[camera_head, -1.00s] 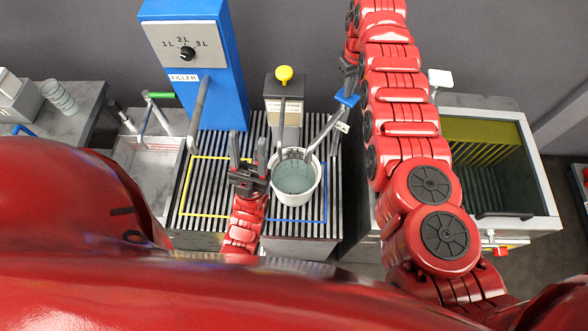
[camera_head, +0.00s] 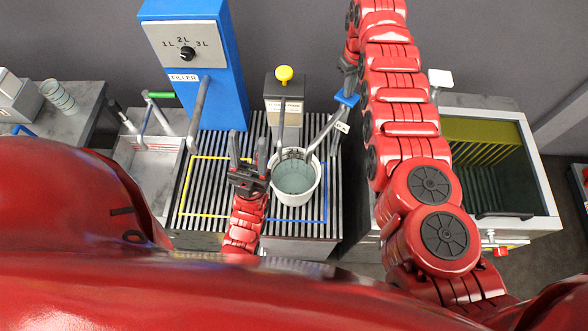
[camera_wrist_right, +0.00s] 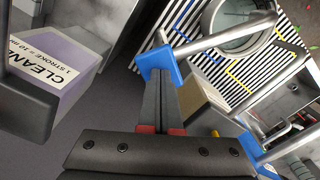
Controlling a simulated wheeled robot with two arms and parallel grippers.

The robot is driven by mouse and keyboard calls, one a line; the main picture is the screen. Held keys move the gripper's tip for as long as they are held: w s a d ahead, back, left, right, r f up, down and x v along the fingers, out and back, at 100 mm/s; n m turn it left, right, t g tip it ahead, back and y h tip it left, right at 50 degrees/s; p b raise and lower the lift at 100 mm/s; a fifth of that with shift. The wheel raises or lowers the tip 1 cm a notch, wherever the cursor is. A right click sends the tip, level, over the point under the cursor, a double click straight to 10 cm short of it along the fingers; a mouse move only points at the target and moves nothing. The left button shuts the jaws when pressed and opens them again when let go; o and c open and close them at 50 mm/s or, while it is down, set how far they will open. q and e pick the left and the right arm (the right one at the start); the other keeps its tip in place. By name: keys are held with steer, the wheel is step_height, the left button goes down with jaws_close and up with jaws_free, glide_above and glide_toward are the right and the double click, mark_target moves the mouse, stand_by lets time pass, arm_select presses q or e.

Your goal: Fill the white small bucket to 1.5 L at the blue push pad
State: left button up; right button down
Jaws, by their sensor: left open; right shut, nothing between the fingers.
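The white small bucket (camera_head: 296,199) stands upright on the striped grate inside the blue outline, with grey-green liquid in it. It shows partly at the top of the right wrist view (camera_wrist_right: 210,22). The blue push pad (camera_head: 347,100) sits atop a slanted grey tube whose lower end reaches the bucket's rim. My right gripper (camera_wrist_right: 160,82) is shut and empty, its tips at the blue pad (camera_wrist_right: 157,56); whether they press it I cannot tell. In the head view my arm partly hides that gripper. My left gripper (camera_head: 248,150) is open and empty, close beside the bucket's left side.
A blue filler cabinet (camera_head: 225,75) with a 1L/2L/3L dial stands behind left. A yellow-knobbed dispenser (camera_head: 284,110) stands behind the bucket. A sink (camera_head: 150,175) lies left, a dark open bin (camera_head: 497,185) right. A dispenser labelled CLEAN (camera_wrist_right: 60,65) is near my right gripper.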

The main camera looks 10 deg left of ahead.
steer(key=shift+r+p, duration=0.35)
steer(key=shift+r, duration=0.05)
step_height(320, 180, up, 5)
steer(key=shift+f+p, duration=0.2)
steer(key=shift+p, duration=0.55)
steer(key=shift+r, duration=0.35)
